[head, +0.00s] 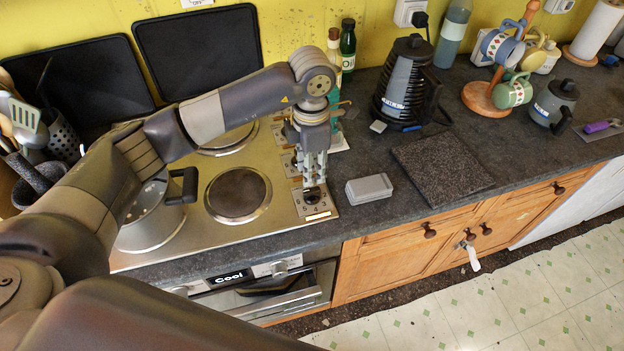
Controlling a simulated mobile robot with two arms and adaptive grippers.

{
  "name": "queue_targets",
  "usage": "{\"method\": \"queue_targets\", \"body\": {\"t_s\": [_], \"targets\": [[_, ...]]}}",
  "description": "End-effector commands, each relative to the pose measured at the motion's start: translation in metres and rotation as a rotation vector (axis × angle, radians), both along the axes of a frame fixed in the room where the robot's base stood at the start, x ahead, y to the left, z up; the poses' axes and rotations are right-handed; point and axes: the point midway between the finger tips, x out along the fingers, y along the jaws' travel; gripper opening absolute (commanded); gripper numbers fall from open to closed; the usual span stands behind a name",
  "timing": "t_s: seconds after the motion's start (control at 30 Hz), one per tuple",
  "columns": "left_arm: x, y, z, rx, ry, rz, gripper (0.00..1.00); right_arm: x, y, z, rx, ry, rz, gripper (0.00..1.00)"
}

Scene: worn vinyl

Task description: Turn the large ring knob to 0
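The hob (272,214) has a column of control knobs along its right edge. The front knob (312,196) sits on a pale panel with printed numbers, at the hob's front right corner. My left gripper (314,181) points straight down over this knob, its fingertips at or just above it. Whether the fingers touch or grip the knob cannot be told, and they hide much of it. The knob's pointer setting is not readable. The large ring plate (238,194) is to the left of the knobs. My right gripper is out of view.
A steel pot (148,222) stands at the hob's left. A grey lidded box (369,188) lies close right of the gripper. Bottles (347,48) and a black kettle (404,85) stand behind. A dark stone board (442,167) lies further right.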

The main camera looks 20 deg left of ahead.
Motion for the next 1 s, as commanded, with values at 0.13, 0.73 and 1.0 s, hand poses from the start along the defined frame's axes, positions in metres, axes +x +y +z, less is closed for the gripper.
{"method": "queue_targets", "body": {"t_s": [0.13,0.73,1.0], "targets": [[-0.001,-0.001,-0.015,-0.003,0.002,0.000,0.28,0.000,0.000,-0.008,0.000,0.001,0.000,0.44],[-0.001,-0.001,-0.063,-0.004,0.002,0.000,0.28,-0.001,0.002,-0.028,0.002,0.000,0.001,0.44],[0.000,-0.001,-0.066,-0.004,0.000,-0.001,0.28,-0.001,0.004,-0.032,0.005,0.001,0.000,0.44]]}}
